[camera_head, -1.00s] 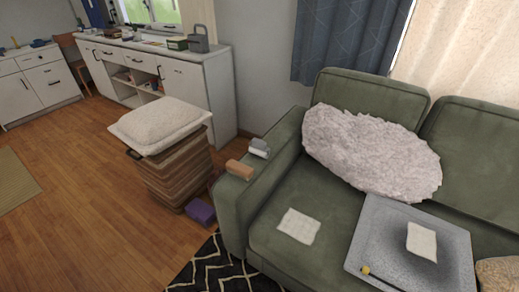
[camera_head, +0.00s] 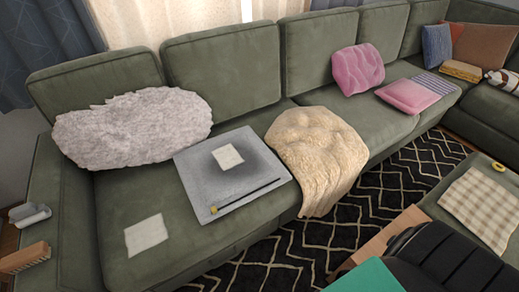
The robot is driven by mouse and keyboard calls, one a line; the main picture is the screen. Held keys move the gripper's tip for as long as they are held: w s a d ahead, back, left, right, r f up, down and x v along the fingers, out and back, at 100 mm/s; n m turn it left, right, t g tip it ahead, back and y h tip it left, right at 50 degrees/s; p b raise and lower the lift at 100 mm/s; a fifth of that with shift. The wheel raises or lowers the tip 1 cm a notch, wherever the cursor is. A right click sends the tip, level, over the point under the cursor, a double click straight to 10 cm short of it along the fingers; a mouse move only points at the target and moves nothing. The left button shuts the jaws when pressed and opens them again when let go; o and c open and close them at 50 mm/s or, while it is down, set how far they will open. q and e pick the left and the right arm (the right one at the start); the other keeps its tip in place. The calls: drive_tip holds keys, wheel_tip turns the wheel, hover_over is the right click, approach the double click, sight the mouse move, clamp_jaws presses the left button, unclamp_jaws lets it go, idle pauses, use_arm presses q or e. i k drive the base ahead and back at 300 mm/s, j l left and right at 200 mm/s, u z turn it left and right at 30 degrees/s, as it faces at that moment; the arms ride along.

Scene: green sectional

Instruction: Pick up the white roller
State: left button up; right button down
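A small grey and white object (camera_head: 33,216), which looks like the white roller, lies on the left armrest of the green sofa (camera_head: 62,210), at the left edge of the view. A brown block-shaped brush (camera_head: 25,258) lies on the same armrest, nearer to me and apart from it. Neither of my grippers is in view.
On the sofa are a fluffy white cushion (camera_head: 130,128), a grey tray (camera_head: 195,185) with a cloth and a thin stick, a white cloth (camera_head: 146,235), a beige throw (camera_head: 315,150) and pink cushions (camera_head: 358,70). A black padded object (camera_head: 440,262) and teal item (camera_head: 365,276) are near front right.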

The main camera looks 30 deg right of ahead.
sight(28, 213)
drive_tip(key=j+z, duration=0.8)
drive_tip(key=k+j+z, duration=0.2)
drive_tip(key=j+z, duration=0.2)
